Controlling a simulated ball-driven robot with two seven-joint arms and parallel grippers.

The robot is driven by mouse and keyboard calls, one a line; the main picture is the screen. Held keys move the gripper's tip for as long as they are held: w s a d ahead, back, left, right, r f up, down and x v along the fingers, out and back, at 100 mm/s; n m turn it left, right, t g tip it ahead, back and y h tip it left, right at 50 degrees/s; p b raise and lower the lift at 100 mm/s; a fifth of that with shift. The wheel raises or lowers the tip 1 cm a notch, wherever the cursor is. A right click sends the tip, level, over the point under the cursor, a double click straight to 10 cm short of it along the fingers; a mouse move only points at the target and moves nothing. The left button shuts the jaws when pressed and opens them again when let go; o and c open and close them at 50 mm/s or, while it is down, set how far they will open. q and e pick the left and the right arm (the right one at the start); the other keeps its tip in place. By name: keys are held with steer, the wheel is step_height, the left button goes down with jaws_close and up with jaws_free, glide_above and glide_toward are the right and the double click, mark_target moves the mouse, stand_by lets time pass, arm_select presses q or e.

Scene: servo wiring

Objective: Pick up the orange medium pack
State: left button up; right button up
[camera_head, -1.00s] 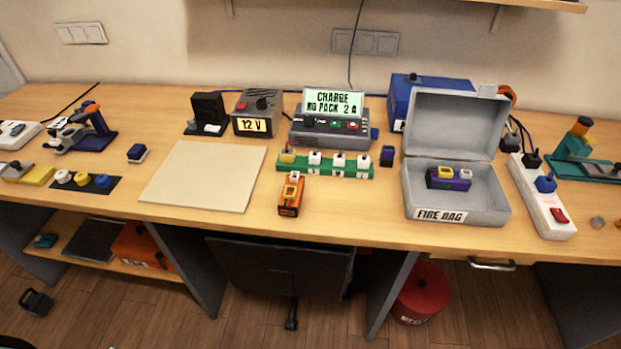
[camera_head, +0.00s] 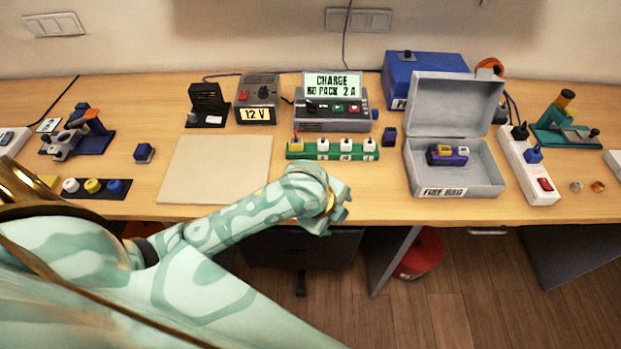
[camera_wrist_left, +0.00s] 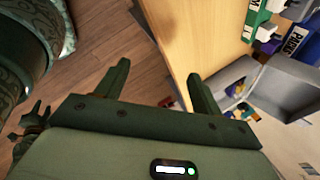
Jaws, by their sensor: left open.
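The orange medium pack is not visible now. My left arm covers the spot in front of the green strip (camera_head: 331,150) where the pack lay in the earlier head view. My left gripper (camera_head: 340,208) is over the table's front edge, to the right of that spot. In the left wrist view the gripper (camera_wrist_left: 160,85) has its two fingers spread, with nothing between them but floor and the table edge behind. My right gripper is not in view.
A grey open case marked FIRE BAG (camera_head: 470,188) holds a purple-and-yellow pack (camera_head: 447,155) to the right. A pale mat (camera_head: 215,170) lies to the left. The charger (camera_head: 333,108) stands behind the green strip. A white power strip (camera_head: 528,170) is at the right.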

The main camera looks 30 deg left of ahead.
arm_select(q)
steer(key=w+a+r+m+g+y, duration=0.2)
steer(key=w+a+r+m+g, duration=0.3)
steer(key=w+a+r+m, duration=0.55)
steer(key=f+b, duration=0.1)
steer(key=f, duration=0.2)
steer(key=s+a+f+b, duration=0.1)
steer(key=f, duration=0.3)
steer(key=s+f+b, duration=0.1)
steer(key=f, duration=0.2)
steer(key=shift+a+f, duration=0.3)
steer(key=shift+f, duration=0.1)
steer(key=f+b, duration=0.1)
steer(key=f, duration=0.1)
steer(key=f+b, duration=0.1)
steer(key=f, duration=0.2)
steer(key=shift+s+a+f, duration=0.1)
steer(key=shift+s+f, duration=0.05)
steer(key=shift+s, duration=0.05)
steer(key=c, duration=1.4)
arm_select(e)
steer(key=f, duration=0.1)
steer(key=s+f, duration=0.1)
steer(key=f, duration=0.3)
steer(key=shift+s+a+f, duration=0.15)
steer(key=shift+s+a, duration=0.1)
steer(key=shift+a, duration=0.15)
